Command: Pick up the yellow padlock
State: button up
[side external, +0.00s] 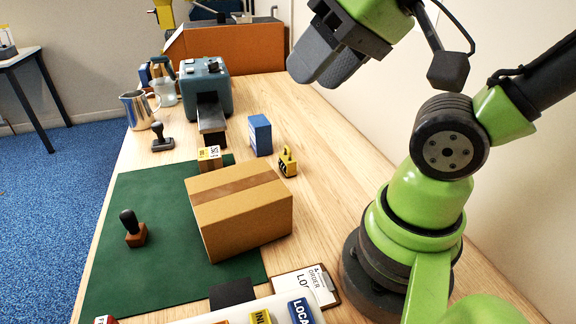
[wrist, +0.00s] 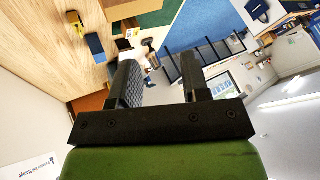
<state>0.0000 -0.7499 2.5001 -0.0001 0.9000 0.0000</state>
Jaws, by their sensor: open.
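The yellow padlock (side external: 287,163) stands on the wooden table, just right of the cardboard carton and near the blue box. It has black markings on its front. In the wrist view a small yellow shape at the upper left, apparently the padlock (wrist: 73,18), lies on the wood. My gripper (side external: 322,72) is raised high above the table, well apart from the padlock and tilted. In the wrist view its two dark fingers (wrist: 157,62) are spread with nothing held between them.
A taped cardboard carton (side external: 238,208) sits on the green mat (side external: 165,273). A blue box (side external: 259,135) stands behind the padlock. A small yellow-labelled box (side external: 210,159), a stamp (side external: 134,229) and a grey-blue machine (side external: 204,82) are further left. Bare wood lies right of the padlock.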

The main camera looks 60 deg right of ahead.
dwell(0.3)
jog(key=o, duration=0.8)
jog(key=shift+c, duration=0.2)
jog(key=shift+w, duration=0.1)
